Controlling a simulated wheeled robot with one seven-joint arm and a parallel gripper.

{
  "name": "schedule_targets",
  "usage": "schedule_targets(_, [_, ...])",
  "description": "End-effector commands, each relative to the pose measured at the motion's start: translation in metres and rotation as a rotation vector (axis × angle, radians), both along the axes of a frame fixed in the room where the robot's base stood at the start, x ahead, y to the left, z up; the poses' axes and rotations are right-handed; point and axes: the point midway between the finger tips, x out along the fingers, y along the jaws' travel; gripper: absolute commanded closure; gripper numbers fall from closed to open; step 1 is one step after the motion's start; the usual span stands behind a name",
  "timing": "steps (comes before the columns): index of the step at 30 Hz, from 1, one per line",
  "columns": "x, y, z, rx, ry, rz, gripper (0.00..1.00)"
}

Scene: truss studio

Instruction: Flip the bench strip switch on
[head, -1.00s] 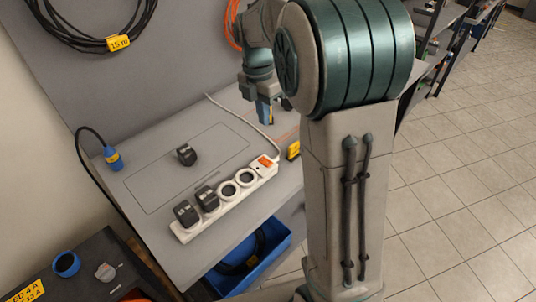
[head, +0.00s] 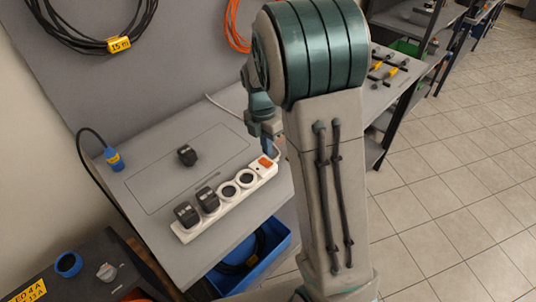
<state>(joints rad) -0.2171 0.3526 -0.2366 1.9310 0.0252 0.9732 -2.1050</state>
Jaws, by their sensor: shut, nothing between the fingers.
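The white bench power strip (head: 226,201) lies at an angle along the front of the grey bench. Its orange switch (head: 265,162) is at the far right end; I cannot tell which way it is set. Two black plugs (head: 197,205) sit in the left sockets, and two sockets to their right are empty. My gripper (head: 269,152) is pointed down right by the switch end of the strip, shut, its tips partly hidden. I cannot tell whether it touches the switch.
A loose black plug (head: 187,155) lies on the bench (head: 150,160) behind the strip. A blue connector (head: 113,158) on a black cable stands at the bench's left. A blue bin (head: 262,262) is below the front edge.

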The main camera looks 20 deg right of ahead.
Motion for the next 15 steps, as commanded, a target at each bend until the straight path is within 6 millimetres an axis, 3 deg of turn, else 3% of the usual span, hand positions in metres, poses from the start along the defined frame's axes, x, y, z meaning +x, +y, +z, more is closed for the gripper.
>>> schedule_targets(6, [-0.004,-0.002,-0.031,0.000,0.002,0.000,1.00])
schedule_targets(15, [-0.004,-0.002,-0.041,0.001,-0.002,0.000,1.00])
